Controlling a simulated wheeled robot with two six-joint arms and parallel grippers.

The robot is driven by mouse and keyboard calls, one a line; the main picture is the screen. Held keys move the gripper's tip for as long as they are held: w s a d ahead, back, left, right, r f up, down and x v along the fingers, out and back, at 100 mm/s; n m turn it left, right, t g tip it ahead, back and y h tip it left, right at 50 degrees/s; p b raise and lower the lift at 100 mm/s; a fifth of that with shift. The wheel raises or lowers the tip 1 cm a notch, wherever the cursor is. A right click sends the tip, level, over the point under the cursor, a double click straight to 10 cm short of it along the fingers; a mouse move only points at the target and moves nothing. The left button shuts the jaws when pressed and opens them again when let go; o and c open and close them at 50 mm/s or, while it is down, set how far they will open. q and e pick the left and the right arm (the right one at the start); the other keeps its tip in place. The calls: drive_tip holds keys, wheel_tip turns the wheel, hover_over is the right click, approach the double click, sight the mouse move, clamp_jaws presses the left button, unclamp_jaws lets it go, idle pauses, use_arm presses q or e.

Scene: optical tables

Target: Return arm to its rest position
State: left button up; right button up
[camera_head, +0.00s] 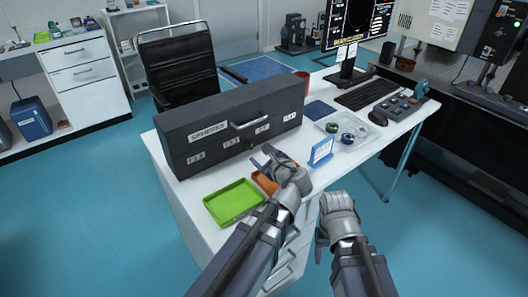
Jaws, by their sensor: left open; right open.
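My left gripper (263,160) is open and empty, above the front part of the white desk (189,187). It is in front of the dark case and partly covers an orange tray (265,183). My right gripper (322,240) is open, at the right of the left arm and off the desk's front edge. Its fingers point down and are hard to make out; I see nothing held in it. Both forearms come in from the bottom of the view.
A dark case (225,125) labelled "SPHERES" stands closed behind my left gripper. A green tray (233,201) is left of it, a blue sign (321,151) right of it. A clear tray (343,129) holds small spheres. Floor right of the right arm is free.

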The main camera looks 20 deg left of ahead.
use_arm(q)
drive_tip(key=shift+v, duration=0.75)
drive_tip(key=shift+a, duration=0.1)
use_arm(e)
drive_tip(key=shift+s+d+r, duration=0.2)
drive_tip(key=shift+d+r, duration=0.05)
drive_tip(key=shift+d, duration=0.2)
drive_tip(key=shift+r, duration=0.1)
